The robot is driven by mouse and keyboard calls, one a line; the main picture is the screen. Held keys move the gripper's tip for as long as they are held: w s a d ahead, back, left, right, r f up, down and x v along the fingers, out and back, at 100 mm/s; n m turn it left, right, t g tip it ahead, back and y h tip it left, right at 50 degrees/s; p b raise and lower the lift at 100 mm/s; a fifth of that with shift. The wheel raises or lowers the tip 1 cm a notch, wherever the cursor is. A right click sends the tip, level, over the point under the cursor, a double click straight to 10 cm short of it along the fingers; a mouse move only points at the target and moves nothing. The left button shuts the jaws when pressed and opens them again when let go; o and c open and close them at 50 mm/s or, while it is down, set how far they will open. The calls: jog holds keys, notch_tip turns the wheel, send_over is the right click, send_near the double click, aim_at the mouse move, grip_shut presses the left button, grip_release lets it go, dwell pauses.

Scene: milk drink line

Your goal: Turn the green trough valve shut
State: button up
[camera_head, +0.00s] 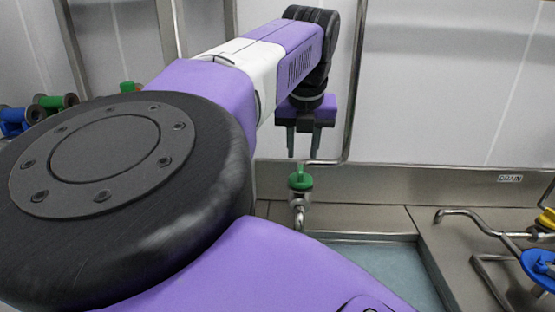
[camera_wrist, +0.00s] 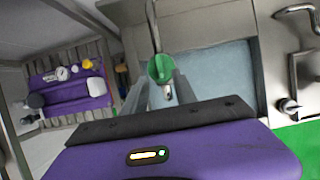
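The green trough valve (camera_head: 300,178) has a green handle on a metal pipe at the back edge of the trough (camera_head: 375,265). It also shows in the wrist view (camera_wrist: 160,68), just beyond my fingertips and in line with the gap between them. My gripper (camera_head: 303,153) points down above the valve in the head view, its two dark fingers apart and empty. In the wrist view, my gripper (camera_wrist: 161,82) has its fingers on either side of the line to the handle. Contact with the handle cannot be told.
At the right are a bent metal pipe (camera_head: 460,214), a blue handwheel (camera_head: 540,266) and a yellow one (camera_head: 547,218). A green wheel (camera_head: 56,101) and a blue wheel (camera_head: 14,121) are at the far left. A steel wall panel (camera_head: 440,120) stands behind the trough.

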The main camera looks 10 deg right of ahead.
aim_at(301, 170)
jog(key=x, duration=0.6)
jog(key=shift+w+d+f+p, duration=0.1)
jog(key=shift+w+f+p, duration=0.05)
jog(key=shift+f+p, duration=0.15)
jog(key=shift+r, duration=0.1)
grip_shut()
